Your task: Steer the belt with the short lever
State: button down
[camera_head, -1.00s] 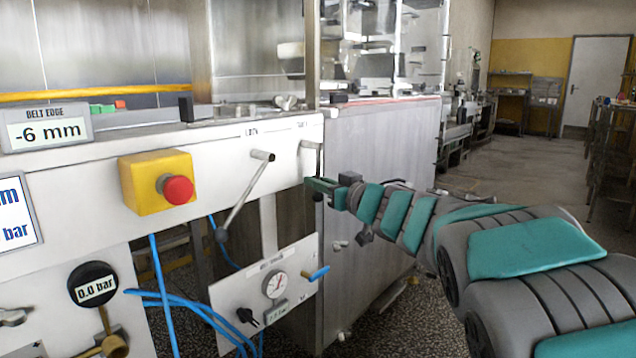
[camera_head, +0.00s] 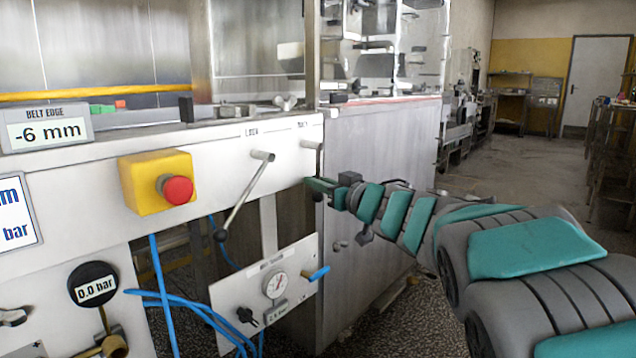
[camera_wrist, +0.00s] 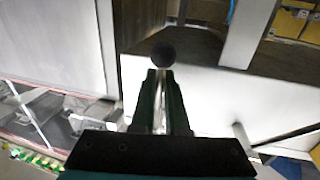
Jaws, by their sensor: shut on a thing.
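The short lever (camera_head: 311,145) is at the right end of the white machine panel, under a small label. It hangs about straight down, its lower part mostly hidden by my gripper (camera_head: 318,187). In the wrist view my gripper (camera_wrist: 162,78) has its two green fingers closed on the lever's thin rod, with the dark ball knob (camera_wrist: 163,53) just past the fingertips. The belt edge display (camera_head: 48,130) reads -6 mm. The belt itself is not clearly visible.
A longer lever (camera_head: 243,195) hangs slanted to the left of the short one. A red stop button (camera_head: 178,190) on a yellow box sits further left. A gauge plate (camera_head: 268,290) with a blue-handled valve is below. A steel cabinet (camera_head: 375,190) stands behind my gripper.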

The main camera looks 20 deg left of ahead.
dwell(0.3)
jog(key=p, duration=0.2)
jog(key=m+p, duration=0.1)
jog(key=p, duration=0.1)
jog(key=shift+s+a+r, duration=0.15)
jog(key=shift+s+r, duration=0.15)
jog(key=shift+r, duration=0.1)
jog(key=p, duration=0.2)
jog(key=s+m+p, duration=0.1)
jog(key=p, duration=0.2)
jog(key=shift+a+g, duration=0.2)
jog(key=shift+g, duration=0.1)
jog(key=shift+s+f+m+p, duration=0.1)
jog(key=shift+f+m+p, duration=0.1)
jog(key=shift+m+p, duration=0.15)
jog(key=shift+f, duration=0.1)
jog(key=c, duration=0.9)
grip_release()
